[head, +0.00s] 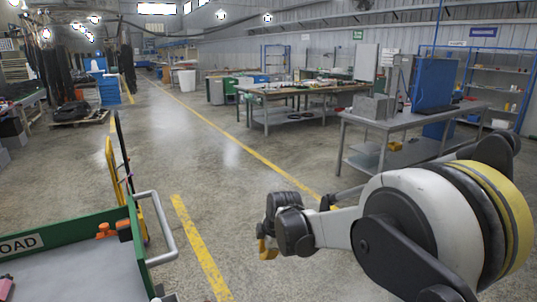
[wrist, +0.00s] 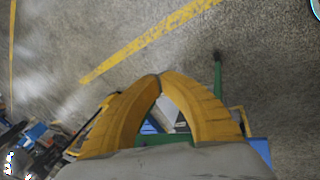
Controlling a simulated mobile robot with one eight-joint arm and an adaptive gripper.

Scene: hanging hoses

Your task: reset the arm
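My arm reaches in from the right of the head view, with its large white and yellow joint close to the camera. My gripper (head: 265,250) is at the arm's far end, above open floor to the right of the green cart. In the wrist view the two yellow fingers of my gripper (wrist: 160,77) bow outward and their tips meet. Nothing is held between them; green, blue and grey things show through the gap, beyond the fingers.
A green-edged cart (head: 70,222) with a metal handle (head: 162,225) stands at lower left. Grey workbenches (head: 402,122) stand at the right, one with a blue panel (head: 433,84). Dark hoses (head: 52,68) hang at the back left. The floor between is clear.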

